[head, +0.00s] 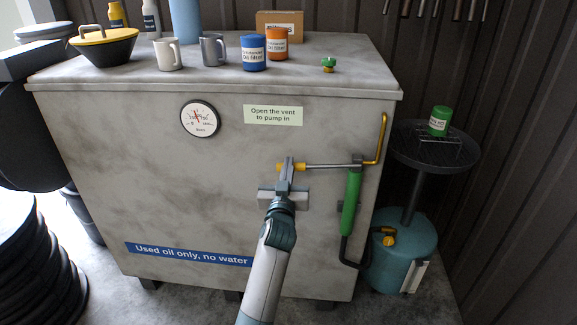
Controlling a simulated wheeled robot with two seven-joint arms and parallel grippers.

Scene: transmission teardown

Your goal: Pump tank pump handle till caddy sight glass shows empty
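The big grey tank (150,185) stands in front of me. The pump, with a green barrel (351,203), is on its front at the right. The pump handle (335,166) is a roughly level metal rod with a yellow grip at its left end. My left gripper (287,168) is at that grip, which shows on both sides of the fingers; it looks shut on it. The teal caddy (400,250) stands right of the tank. A pale upright strip on it, apparently the sight glass (414,276), is too small to read. My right gripper is not in view.
A green-topped vent fitting (328,64) sits on the tank top, near mugs, cans and a box (280,25). A label (273,115) reads "Open the vent to pump in". A green can (439,121) stands on the caddy's tray (405,150). Tyres (35,250) are at left.

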